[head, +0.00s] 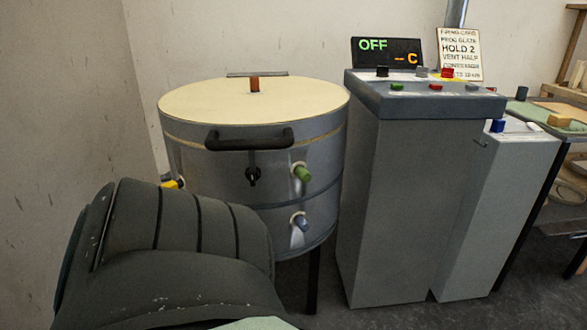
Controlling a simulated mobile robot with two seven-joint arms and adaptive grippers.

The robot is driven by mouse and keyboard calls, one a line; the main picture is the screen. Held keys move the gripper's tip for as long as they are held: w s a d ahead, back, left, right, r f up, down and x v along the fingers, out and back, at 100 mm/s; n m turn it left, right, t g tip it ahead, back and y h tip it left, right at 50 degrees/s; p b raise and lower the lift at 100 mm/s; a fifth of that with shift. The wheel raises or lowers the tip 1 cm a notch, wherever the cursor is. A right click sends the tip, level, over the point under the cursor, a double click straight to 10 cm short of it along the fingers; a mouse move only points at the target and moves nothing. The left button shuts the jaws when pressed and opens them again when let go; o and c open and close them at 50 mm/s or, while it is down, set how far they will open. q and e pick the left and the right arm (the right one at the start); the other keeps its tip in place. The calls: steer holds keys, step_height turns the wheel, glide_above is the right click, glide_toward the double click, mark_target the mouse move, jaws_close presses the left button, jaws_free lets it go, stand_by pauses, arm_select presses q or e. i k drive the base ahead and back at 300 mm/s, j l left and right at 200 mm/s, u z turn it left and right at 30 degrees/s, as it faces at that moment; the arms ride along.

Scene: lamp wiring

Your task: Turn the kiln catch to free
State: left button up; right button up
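The kiln (200,140) is a round grey metal drum with a cream lid (225,102), which is down. A black bar handle (250,139) runs across its front just under the rim. Below the handle is a small black catch (253,175), its knob hanging roughly straight down. I cannot read any marking for its positions. Neither of my grippers is in view, and nothing touches the catch. The kiln's lower left is hidden by a dark ribbed shape close to the camera; I cannot tell what it is.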

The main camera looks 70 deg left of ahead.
mark_target(252, 174)
steer(key=u, duration=2.35)
